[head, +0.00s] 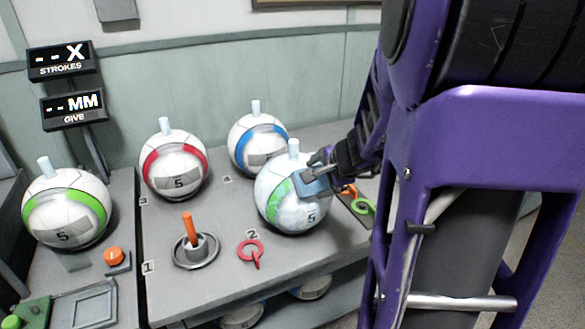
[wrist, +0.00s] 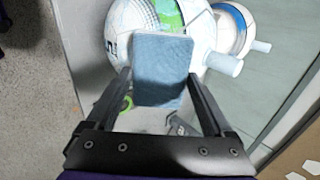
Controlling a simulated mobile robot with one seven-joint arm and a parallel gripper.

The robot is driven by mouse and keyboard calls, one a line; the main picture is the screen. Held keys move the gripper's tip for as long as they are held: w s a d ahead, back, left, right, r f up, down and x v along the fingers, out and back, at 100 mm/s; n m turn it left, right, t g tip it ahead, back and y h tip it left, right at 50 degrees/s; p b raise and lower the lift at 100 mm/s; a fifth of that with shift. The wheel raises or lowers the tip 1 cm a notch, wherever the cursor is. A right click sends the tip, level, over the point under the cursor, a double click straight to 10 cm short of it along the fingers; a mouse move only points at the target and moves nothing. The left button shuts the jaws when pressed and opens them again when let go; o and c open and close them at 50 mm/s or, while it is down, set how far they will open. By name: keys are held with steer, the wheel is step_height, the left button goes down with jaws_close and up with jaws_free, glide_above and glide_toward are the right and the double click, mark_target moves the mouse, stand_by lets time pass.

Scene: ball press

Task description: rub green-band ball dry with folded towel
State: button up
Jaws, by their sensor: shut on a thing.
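A green-band ball (head: 278,215) with a pale, blotchy surface and the number 5 stands on the table near spot 2, its light-blue peg up. My gripper (head: 318,170) is at its upper right side, shut on the folded blue towel (head: 311,186). In the wrist view the towel (wrist: 160,72) is between the two fingers and overlaps the ball (wrist: 126,38); it looks laid against the ball, though the contact is hidden. A second green-band ball (head: 67,208), clean-looking, stands at the far left.
A red-band ball (head: 173,166) and a blue-band ball (head: 257,144) stand behind. An orange post on a round base (head: 196,250) and a red ring (head: 250,251) lie in front. Two displays (head: 61,61) stand left.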

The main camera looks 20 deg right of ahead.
mark_target(307, 188)
steer(key=shift+a, duration=1.5)
stand_by(3.4)
steer(key=shift+r, duration=0.1)
steer(key=shift+s+r+p, duration=0.45)
steer(key=shift+r, duration=0.1)
steer(key=p+v, duration=0.2)
steer(key=v, duration=0.2)
steer(key=shift+s+r, duration=0.15)
steer(key=shift+s, duration=0.15)
